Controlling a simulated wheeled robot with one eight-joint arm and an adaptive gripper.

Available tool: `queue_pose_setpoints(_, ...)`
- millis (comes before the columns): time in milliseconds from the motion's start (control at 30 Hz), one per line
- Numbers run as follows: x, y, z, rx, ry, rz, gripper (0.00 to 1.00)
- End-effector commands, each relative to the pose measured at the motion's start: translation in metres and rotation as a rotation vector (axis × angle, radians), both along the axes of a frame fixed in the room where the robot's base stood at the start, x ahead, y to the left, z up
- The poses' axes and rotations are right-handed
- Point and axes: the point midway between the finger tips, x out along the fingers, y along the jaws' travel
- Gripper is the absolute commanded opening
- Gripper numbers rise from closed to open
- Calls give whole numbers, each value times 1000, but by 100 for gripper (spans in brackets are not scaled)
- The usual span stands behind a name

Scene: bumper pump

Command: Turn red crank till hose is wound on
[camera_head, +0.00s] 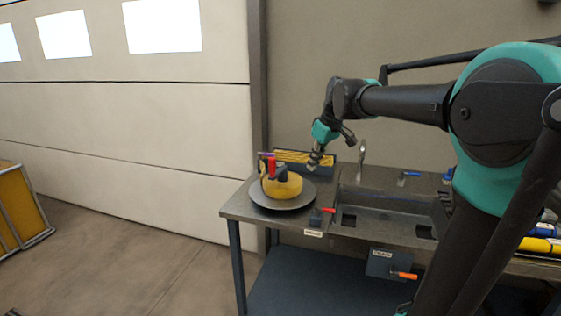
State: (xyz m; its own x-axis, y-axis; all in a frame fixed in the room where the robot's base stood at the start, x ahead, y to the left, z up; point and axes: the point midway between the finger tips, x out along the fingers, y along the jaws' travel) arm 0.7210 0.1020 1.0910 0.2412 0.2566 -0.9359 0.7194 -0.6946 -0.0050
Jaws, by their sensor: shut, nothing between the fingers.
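A yellow round body (282,187), which looks like a coil of hose on a reel, sits on a round dark plate (288,205) at the bench's left end. A small upright red part (271,166), which may be the red crank, stands at its upper left beside a dark blue part (281,171). My gripper (314,163) is shut and empty. It hangs pointing down, just above and to the right of the yellow body; I cannot tell whether it touches anything. Whether a loose hose end hangs off is too small to tell.
A small red-handled part (328,210) sits at the bench's (237,207) front edge. A bin with yellow contents (305,157) and a tap (361,158) stand behind. A box with an orange handle (404,275) hangs below.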

Motion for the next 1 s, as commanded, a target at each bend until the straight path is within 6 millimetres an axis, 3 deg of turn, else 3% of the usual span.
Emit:
queue_pose_setpoints(33, 10, 13, 21, 4, -2, 54, 0)
queue_pose_setpoints(133, 20, 31, 48, 8, -9, 142, 0)
queue_pose_setpoints(233, 26, 41, 64, 13, -14, 191, 0)
queue_pose_setpoints(333, 28, 45, 68, 14, -16, 211, 0)
queue_pose_setpoints(533, 32, 52, 49, 13, -17, 212, 0)
queue_pose_setpoints(933, 47, 76, -24, 14, -16, 211, 0)
queue_pose_setpoints(1000, 53, 86, -23, 13, -17, 212, 0)
